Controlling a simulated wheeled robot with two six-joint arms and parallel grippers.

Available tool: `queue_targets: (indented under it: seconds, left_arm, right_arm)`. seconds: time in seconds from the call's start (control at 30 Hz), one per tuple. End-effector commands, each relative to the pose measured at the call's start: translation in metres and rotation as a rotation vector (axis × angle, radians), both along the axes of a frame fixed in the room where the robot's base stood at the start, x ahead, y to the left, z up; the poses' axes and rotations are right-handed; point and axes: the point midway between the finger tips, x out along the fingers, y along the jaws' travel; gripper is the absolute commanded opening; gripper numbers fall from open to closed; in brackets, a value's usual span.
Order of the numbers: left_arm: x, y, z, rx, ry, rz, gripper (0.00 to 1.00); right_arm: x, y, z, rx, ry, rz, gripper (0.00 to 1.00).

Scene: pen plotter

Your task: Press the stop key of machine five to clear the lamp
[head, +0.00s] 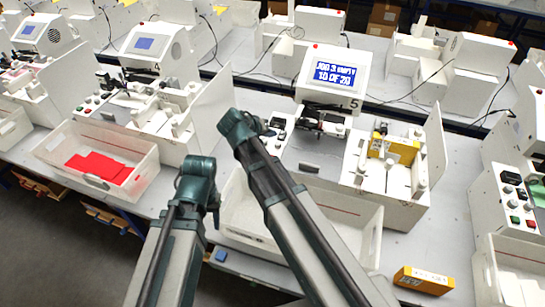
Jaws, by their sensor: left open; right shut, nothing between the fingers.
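Machine five's white screen unit (333,77) carries the number 5 and a blue display reading something like "JOB 3 EMPTY, 10 OF 20". A red lamp (316,46) shows on its top edge. Its key panel (278,131) lies left of the pen carriage, with small dark and coloured keys; I cannot make out which is the stop key. My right gripper (268,130) is shut and empty, at the panel's left edge in the picture; whether it touches a key is unclear. My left gripper (214,206) is open and empty, left of machine five's white tray (238,238).
Machine four (150,43), with a bin of red sheets (140,183), stands to the left. Another machine's key panel (516,191) is at the right edge. A yellow-orange box (423,281) lies at the bench front. A raised white side plate (435,145) bounds machine five.

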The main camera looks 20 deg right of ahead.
Motion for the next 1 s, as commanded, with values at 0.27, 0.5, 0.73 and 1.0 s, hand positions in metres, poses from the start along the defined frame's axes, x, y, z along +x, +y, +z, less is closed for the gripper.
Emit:
queue_targets:
  seconds: [0.27, 0.5, 0.73, 1.0]
  left_arm:
    - [0.0, 0.0, -0.021, 0.0, 0.0, -0.002, 0.49]
    - [0.0, 0.0, -0.054, 0.001, 0.0, -0.002, 0.49]
    - [0.0, 0.0, -0.082, 0.001, 0.0, -0.001, 0.49]
    - [0.0, 0.0, -0.088, 0.001, 0.0, -0.001, 0.49]
  right_arm:
    - [0.0, 0.0, -0.021, 0.0, 0.0, 0.0, 0.0]
    - [0.0, 0.0, -0.054, 0.0, 0.0, 0.0, 0.0]
    - [0.0, 0.0, -0.082, 0.0, 0.0, 0.0, 0.0]
    - [0.0, 0.0, -0.088, 0.0, 0.0, 0.0, 0.0]
